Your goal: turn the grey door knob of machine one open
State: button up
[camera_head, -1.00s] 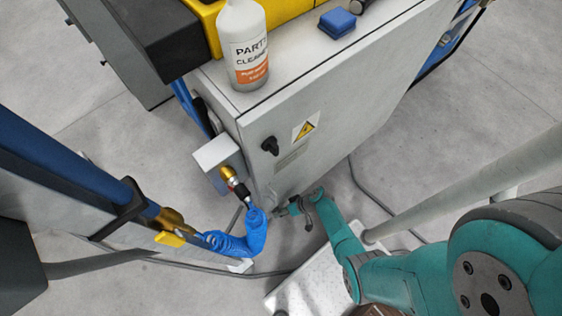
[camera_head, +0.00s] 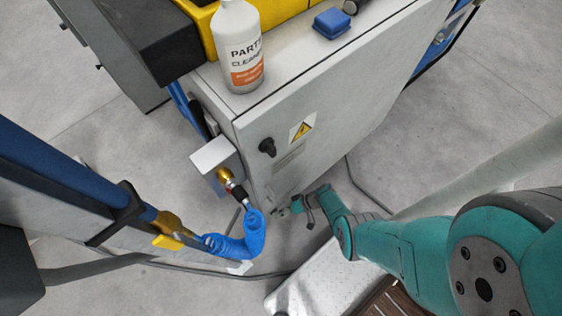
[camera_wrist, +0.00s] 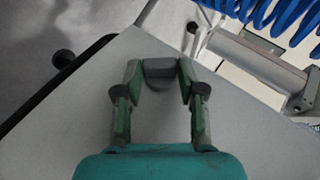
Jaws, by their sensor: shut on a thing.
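The grey door knob (camera_wrist: 160,69) sits on the pale cabinet door (camera_wrist: 153,120) in the wrist view. My gripper (camera_wrist: 160,76) is shut on it, one green-and-grey finger pressed to each side. In the head view my gripper (camera_head: 285,209) is low at the cabinet's lower front corner. The grey knob cannot be made out clearly there. The machine cabinet (camera_head: 330,110) is pale grey, with its door shut as far as I can see. Higher on the same face is a black rotary switch (camera_head: 267,147) beside a yellow warning label (camera_head: 302,129).
A blue coiled hose (camera_head: 240,246) with a brass fitting (camera_head: 224,174) hangs left of my gripper. A cleaner bottle (camera_head: 240,48) and a blue block (camera_head: 333,22) stand on the cabinet top. A cable (camera_head: 352,180) lies on the floor to the right.

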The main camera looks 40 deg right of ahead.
jog(key=shift+f, duration=0.1)
dwell(0.9)
jog(key=o, duration=1.1)
jog(key=shift+o, duration=0.2)
jog(key=shift+s+d, duration=0.1)
jog(key=v, duration=1.1)
jog(key=shift+s+d, duration=0.2)
jog(key=shift+d, duration=0.15)
